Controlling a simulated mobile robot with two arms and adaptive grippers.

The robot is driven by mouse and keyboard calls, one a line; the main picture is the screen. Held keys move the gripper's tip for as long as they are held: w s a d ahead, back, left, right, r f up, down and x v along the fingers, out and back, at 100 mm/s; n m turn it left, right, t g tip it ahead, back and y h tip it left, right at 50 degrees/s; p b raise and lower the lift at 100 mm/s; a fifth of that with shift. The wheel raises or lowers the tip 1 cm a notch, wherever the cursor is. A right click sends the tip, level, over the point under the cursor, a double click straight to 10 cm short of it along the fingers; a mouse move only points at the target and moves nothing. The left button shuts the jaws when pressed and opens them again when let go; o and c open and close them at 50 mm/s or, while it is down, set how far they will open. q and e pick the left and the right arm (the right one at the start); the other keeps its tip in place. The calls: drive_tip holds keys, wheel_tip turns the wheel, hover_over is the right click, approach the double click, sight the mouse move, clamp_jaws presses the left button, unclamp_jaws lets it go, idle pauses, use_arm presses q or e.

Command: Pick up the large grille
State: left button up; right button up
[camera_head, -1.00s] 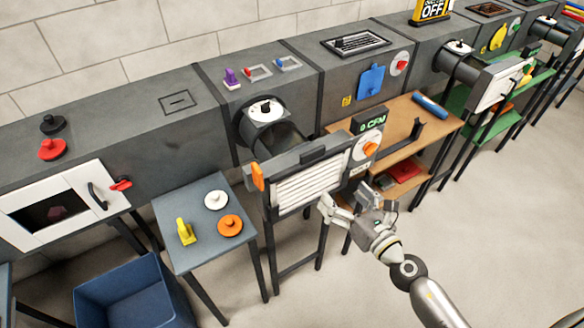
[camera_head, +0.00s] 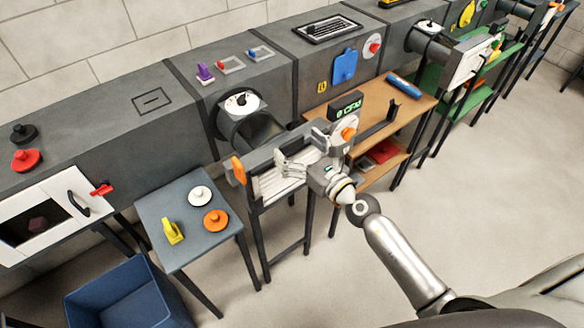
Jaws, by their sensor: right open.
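A large white louvered grille (camera_head: 268,184) sits in a grey frame on a stand in front of the duct. An orange handle (camera_head: 238,171) is at the frame's left end. My right gripper (camera_head: 298,156) is open, in front of the grille's right part, and hides much of it. Whether the fingers touch it, I cannot tell. A smaller dark-framed grille (camera_head: 327,28) lies on top of the duct. My left gripper is not in view.
A grey side table (camera_head: 188,246) holds a yellow piece and two round knobs. A blue bin (camera_head: 125,290) stands on the floor below it. A wooden table (camera_head: 400,118) with a CFM meter (camera_head: 345,107) is right of the grille. The floor at right is clear.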

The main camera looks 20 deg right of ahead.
drive_tip(key=shift+x, duration=1.15)
drive_tip(key=shift+w, duration=0.2)
drive_tip(key=shift+s, duration=0.1)
drive_tip(key=shift+c, duration=0.4)
drive_tip(key=c, duration=1.3)
drive_tip(key=shift+r, duration=0.1)
